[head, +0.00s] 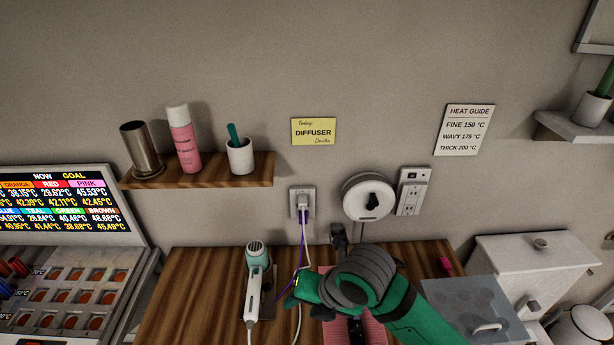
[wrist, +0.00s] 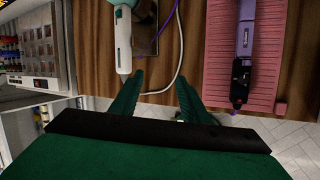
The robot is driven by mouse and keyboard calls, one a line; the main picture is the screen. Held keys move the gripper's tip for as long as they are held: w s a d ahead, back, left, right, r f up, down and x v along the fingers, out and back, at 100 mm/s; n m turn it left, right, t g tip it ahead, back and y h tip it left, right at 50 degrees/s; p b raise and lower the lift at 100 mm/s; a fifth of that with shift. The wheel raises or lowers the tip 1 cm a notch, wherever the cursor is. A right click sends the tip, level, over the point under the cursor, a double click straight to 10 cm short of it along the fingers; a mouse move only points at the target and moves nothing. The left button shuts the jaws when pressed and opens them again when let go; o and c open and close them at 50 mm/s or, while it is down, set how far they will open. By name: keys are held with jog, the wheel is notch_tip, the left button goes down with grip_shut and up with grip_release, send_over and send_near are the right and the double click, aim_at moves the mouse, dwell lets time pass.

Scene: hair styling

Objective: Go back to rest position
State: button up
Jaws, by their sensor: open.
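My green arm reaches over the wooden counter from the lower right in the head view. In the wrist view my gripper (wrist: 160,95) is open, with two green fingers apart and nothing between them. It hangs at the counter's front edge, with floor showing below. A white and teal hair dryer (head: 254,282) is on the left part of the counter; it also shows in the wrist view (wrist: 123,40). A purple and black styling tool (wrist: 243,45) lies on a pink ribbed mat (wrist: 275,70) to the gripper's right. In the head view my arm hides part of that mat.
The counter (head: 195,290) holds a grey clear-lidded box (head: 470,305) at right. Plugs and cords hang from the wall outlet (head: 302,203). A wall shelf (head: 205,170) carries several containers. A display (head: 55,205) and a rack of compartments (head: 75,300) stand at left.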

jog(key=w+a+r+m+t+y, duration=0.4)
jog(key=a+r+m+t, duration=0.1)
jog(key=a+r+m, duration=0.25)
jog(key=w+a+r+m+t+y, duration=0.35)
jog(key=a+r+m, duration=0.25)
jog(key=a, duration=0.3)
jog(key=s+d+f+m+t+h, duration=0.35)
jog(key=s+f+m+h, duration=0.2)
jog(key=f+m, duration=0.45)
jog(key=s+d+f+m+t+h, duration=0.2)
jog(key=s+d+f+m+h, duration=0.3)
jog(key=s+f+m, duration=0.35)
jog(key=s+d+f, duration=0.2)
jog(key=s, duration=0.5)
jog(key=s+d+f+m+g+h, duration=0.1)
jog(key=s+d+f, duration=0.1)
jog(key=s, duration=0.5)
jog(key=s+d+f+m+g, duration=0.1)
jog(key=s+d+f, duration=0.1)
jog(key=s+d, duration=0.2)
jog(key=s, duration=0.3)
jog(key=shift+s+d+f, duration=0.25)
jog(key=shift+s+f, duration=0.05)
jog(key=shift+f, duration=0.1)
